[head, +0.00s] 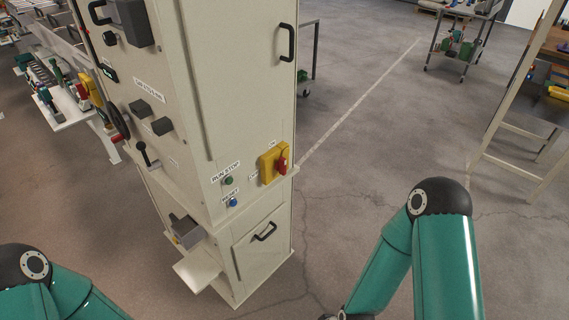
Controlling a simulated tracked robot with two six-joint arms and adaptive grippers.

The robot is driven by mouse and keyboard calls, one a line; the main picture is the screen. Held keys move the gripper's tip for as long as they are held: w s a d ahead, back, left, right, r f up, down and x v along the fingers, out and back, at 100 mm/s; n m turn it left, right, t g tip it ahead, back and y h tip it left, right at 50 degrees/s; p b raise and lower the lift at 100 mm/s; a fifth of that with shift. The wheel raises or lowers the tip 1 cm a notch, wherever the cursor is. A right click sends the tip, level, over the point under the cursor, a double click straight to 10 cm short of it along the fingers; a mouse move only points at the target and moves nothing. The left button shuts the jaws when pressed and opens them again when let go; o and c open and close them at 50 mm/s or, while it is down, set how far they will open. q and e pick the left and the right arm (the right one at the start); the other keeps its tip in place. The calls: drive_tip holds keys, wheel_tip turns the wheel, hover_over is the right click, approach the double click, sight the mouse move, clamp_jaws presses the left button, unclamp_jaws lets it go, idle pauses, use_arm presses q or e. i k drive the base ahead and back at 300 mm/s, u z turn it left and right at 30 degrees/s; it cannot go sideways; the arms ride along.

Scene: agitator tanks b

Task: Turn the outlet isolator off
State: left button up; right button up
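A tall cream cabinet (245,90) stands in the middle of the head view. Small labels sit above and at the lower left of the plate; the upper seems to read ON. The red handle looks roughly upright, but its exact setting is hard to tell. No label naming the outlet isolator is readable. My teal arms enter at the bottom left and bottom right, both apart from the cabinet.
A green button (228,180) and a blue button (233,202) sit left of the switch. The cabinet has a lower door handle (265,232), a black lever (147,155) and a protruding shelf (198,268). A workbench (535,75) stands right; the floor between is clear.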

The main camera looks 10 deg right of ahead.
sight(281, 165)
drive_tip(key=i, duration=0.9)
drive_tip(key=z, duration=0.05)
